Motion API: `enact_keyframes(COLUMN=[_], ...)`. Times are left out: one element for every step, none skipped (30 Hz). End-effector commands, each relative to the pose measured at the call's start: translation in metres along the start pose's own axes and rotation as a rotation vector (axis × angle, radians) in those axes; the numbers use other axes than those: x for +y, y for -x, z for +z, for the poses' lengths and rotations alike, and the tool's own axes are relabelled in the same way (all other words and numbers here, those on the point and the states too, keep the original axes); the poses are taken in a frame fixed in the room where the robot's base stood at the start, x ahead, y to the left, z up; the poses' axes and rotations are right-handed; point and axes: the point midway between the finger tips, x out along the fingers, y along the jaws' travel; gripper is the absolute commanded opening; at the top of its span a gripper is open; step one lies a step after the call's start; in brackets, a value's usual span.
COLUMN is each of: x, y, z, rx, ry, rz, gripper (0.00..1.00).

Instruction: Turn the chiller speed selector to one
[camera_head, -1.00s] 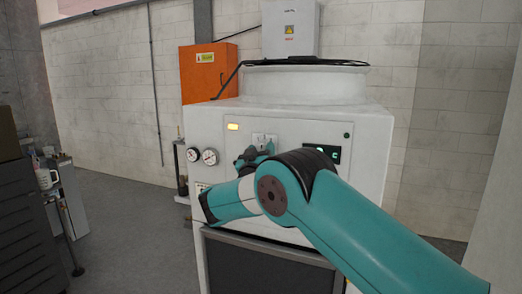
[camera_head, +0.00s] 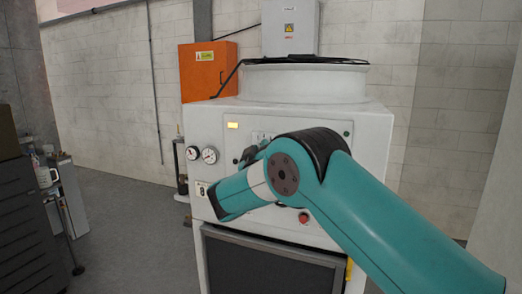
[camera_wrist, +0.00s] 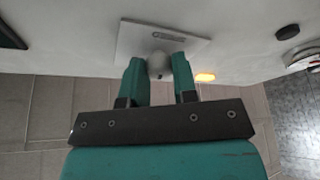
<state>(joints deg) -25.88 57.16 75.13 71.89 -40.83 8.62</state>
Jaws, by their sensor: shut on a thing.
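The chiller (camera_head: 365,120) is a white cabinet with a round top, straight ahead in the head view. Its speed selector is a pale round knob (camera_wrist: 158,64) on a light square plate (camera_wrist: 130,42) in the wrist view. My gripper (camera_wrist: 160,73) has its two teal fingers closed around the knob, one on each side. In the head view my gripper (camera_head: 248,156) is at the front panel, and my arm hides most of the selector. I cannot read the knob's position.
An amber lamp (camera_head: 232,125) and two round gauges (camera_head: 201,154) are on the panel left of my gripper. A red button (camera_head: 304,218) sits below my arm. An orange box (camera_head: 208,71) stands behind. Dark drawers (camera_head: 28,225) stand at the left; the floor between is clear.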

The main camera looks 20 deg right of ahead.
Motion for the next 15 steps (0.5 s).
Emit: enact_keyframes(x=[0.0022, 0.0023, 0.0025, 0.0028, 0.0030, 0.0034, 0.0038, 0.0037, 0.0039, 0.0040, 0.0038, 0.0037, 0.0038, 0.0038, 0.0036], y=[-0.0007, -0.0007, -0.0008, -0.0009, -0.0010, -0.0012, -0.0013, -0.0013, -0.0014, -0.0014, -0.0012, -0.0011, -0.0012, -0.0012, -0.0011], z=[-0.0019, -0.0020, -0.0021, -0.0022, -0.0021, -0.0025, -0.0027, -0.0026, -0.0028, -0.0029, -0.0028, -0.0028, -0.0029, -0.0029, -0.0029], rx=[0.000, 0.000, 0.000, 0.000, -0.001, -0.001, -0.001, -0.001, -0.001, -0.001, -0.001, -0.001, 0.000, 0.000, 0.000], ry=[0.038, 0.063, 0.095, 0.119, 0.143, 0.172, 0.195, 0.217, 0.245, 0.265, 0.284, 0.308, 0.326, 0.341, 0.361], rz=[-0.016, -0.026, -0.040, -0.049, -0.060, -0.072, -0.081, -0.090, -0.102, -0.109, -0.118, -0.129, -0.135, -0.142, -0.150], gripper=[0.03, 0.03, 0.03, 0.03, 0.03, 0.03, 0.03, 0.03, 0.03, 0.03, 0.03, 0.03, 0.03, 0.03, 0.03])
